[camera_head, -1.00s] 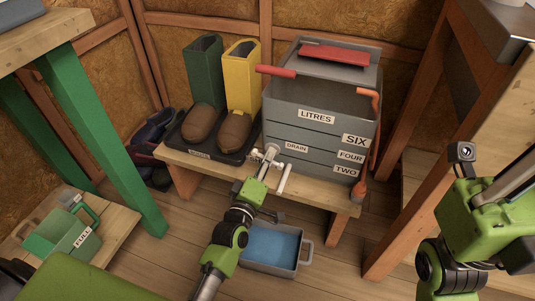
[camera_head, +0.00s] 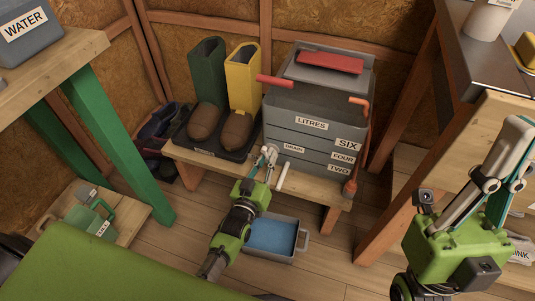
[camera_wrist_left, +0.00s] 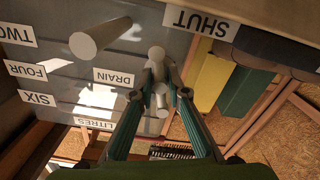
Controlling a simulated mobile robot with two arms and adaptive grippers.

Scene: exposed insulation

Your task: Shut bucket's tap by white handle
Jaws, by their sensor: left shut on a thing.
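The grey bucket (camera_head: 312,118), with marked levels and a DRAIN label, stands on the wooden bench. Its tap is low on the front, with a white spout (camera_head: 282,177) hanging down. My left gripper (camera_head: 267,158) is at the tap and hides part of it. In the left wrist view, its two fingers (camera_wrist_left: 160,90) are closed around the white handle (camera_wrist_left: 157,60). The spout (camera_wrist_left: 100,40) is beside them, apart from the fingers. A SHUT label (camera_wrist_left: 200,20) is near the handle. My right gripper (camera_head: 515,150) is raised at the right, away from the bucket; its opening is unclear.
A grey tub (camera_head: 270,238) holding blue water sits on the floor below the tap. Green and yellow boots (camera_head: 242,90) stand on a dark tray left of the bucket. A green-legged table (camera_head: 110,125) is at left, and a metal-topped bench (camera_head: 465,60) at right.

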